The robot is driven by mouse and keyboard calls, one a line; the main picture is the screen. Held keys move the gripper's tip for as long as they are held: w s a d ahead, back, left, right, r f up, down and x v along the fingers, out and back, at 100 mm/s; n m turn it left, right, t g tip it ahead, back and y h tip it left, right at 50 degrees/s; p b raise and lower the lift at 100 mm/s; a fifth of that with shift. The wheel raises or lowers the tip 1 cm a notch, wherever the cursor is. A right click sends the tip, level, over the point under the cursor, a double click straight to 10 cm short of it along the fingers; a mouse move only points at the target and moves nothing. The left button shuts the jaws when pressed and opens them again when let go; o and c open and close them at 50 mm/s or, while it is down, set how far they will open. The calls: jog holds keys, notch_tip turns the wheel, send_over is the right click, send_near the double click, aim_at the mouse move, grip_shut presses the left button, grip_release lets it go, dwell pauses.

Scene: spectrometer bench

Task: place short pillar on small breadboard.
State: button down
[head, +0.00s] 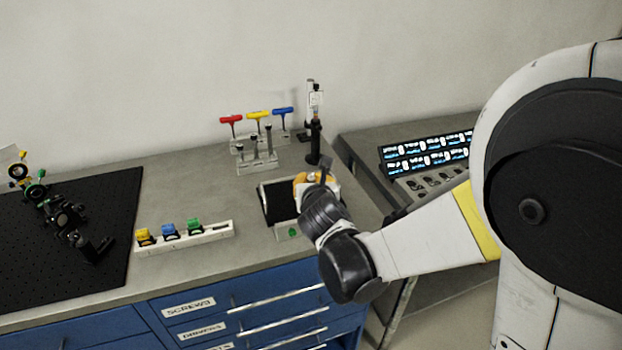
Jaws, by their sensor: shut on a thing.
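A small black board with a pale rim (265,203), which looks like the small breadboard, lies on the grey bench near its right end. My gripper (318,178) is over the right part of this board, with its orange and white part and a dark finger showing. My wrist covers most of it. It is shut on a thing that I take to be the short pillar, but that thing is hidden. I cannot tell whether it touches the board. Several grey pillars stand in a pale rack (257,165) behind the board.
Red, yellow and blue T-handled tools (258,115) stand behind the rack. A tall black post mount (314,140) stands close behind my gripper. A strip with coloured blocks (185,236) lies left. A large black breadboard (95,200) with optics fills the far left.

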jog(key=shift+f, duration=0.25)
jog(key=c, duration=1.4)
grip_release()
jog(key=shift+r, duration=0.1)
